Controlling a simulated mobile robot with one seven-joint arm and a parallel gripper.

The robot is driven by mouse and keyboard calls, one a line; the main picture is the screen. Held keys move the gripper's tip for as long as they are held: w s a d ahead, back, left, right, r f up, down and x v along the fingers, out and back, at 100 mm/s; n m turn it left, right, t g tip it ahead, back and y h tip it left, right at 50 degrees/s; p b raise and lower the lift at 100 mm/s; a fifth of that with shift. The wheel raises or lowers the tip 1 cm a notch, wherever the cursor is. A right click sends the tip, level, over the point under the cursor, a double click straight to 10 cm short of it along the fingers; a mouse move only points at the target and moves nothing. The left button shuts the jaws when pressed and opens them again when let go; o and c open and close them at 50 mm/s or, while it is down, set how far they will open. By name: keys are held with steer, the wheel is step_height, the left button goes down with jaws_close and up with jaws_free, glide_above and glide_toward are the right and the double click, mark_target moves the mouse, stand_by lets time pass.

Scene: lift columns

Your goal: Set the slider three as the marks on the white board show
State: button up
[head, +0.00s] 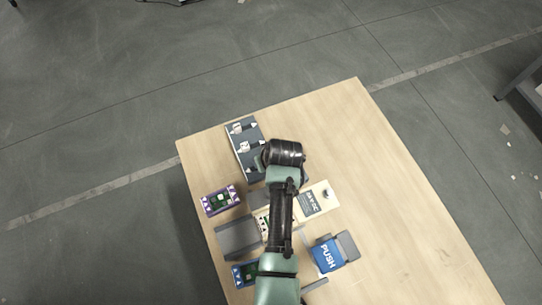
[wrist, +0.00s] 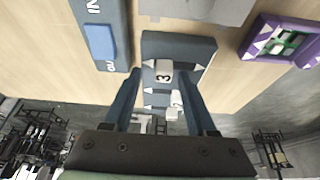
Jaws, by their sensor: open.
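The dark slider panel (wrist: 190,50) lies on the table in the wrist view, with white slider blocks and white triangle marks. The block marked 3, slider three (wrist: 163,74), sits nearer the left triangle of its row. My gripper (wrist: 158,78) is open, one finger on each side of this block in the picture; I cannot tell whether they touch it. The block marked 2 (wrist: 172,101) is nearer the hand. In the head view, the panel (head: 240,143) is partly hidden by my arm. A whitish board with dark marks (head: 262,222) is partly covered by my arm, its marks unreadable.
A purple box with a green inside (head: 221,200) stands left of my arm. A grey block (head: 238,238), a cream board with a knob (head: 316,196) and a blue PUSH box (head: 327,256) crowd around the arm. The table's right side (head: 390,180) is clear.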

steer(key=v, duration=1.2)
steer(key=shift+b, duration=0.35)
steer(key=shift+d+r, duration=0.1)
steer(key=w+r+m+t, duration=0.1)
steer(key=w+r+t, duration=0.3)
steer(key=r, duration=0.7)
steer(key=w+r+t+h+b, duration=0.1)
steer(key=w+r+t, duration=0.3)
steer(key=r, duration=0.7)
steer(key=w+r+m+t, duration=0.1)
steer(key=w+r+t, duration=0.3)
steer(key=r, duration=0.6)
steer(key=s+a+r+t, duration=0.1)
steer(key=s+r+t, duration=0.4)
steer(key=r, duration=0.9)
steer(key=s+a+r+m+t, duration=0.1)
steer(key=s+r+t, duration=0.5)
steer(key=r, duration=0.8)
steer(key=s+a, duration=0.1)
steer(key=s, duration=0.2)
steer(key=shift+s+a+r+m+b, duration=0.15)
steer(key=shift+a+r+m+b, duration=0.1)
steer(key=shift+r+m+b, duration=0.1)
steer(key=shift+s+r, duration=0.2)
steer(key=shift+s, duration=0.05)
steer(key=shift+c, duration=0.6)
